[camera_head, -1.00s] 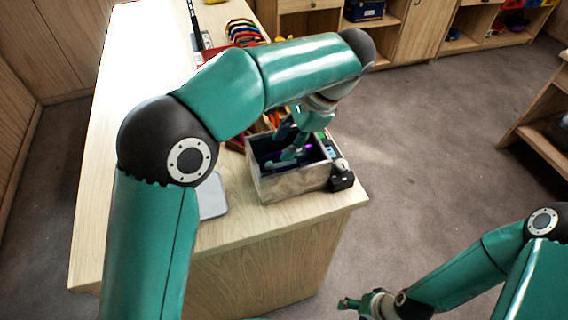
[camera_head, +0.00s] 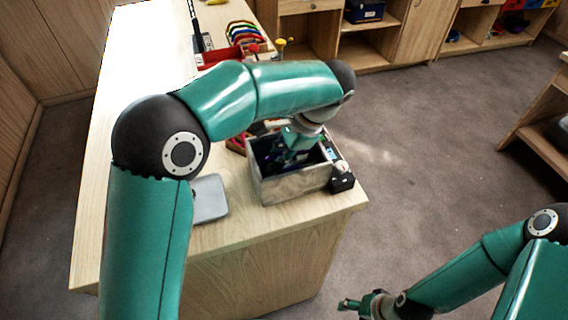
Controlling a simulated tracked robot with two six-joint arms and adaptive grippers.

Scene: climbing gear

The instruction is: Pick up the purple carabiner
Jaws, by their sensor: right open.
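A grey wooden box (camera_head: 295,187) stands near the front right corner of the counter. My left gripper (camera_head: 283,158) points down into it, with its fingertips inside the dark interior. A small purple-blue patch shows beside the fingers, but I cannot tell whether it is the purple carabiner. The gripper and the box's shadow hide most of the contents. Whether the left fingers are shut on anything is not clear. My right gripper (camera_head: 349,304) is open and empty, low over the floor at the bottom, apart from the counter.
A small black device (camera_head: 342,181) sits against the box's right side. A grey flat pad (camera_head: 209,198) lies to its left. Coloured curved gear (camera_head: 243,33) and a red tray (camera_head: 222,54) lie farther back. The counter's left part is bare; shelves stand behind.

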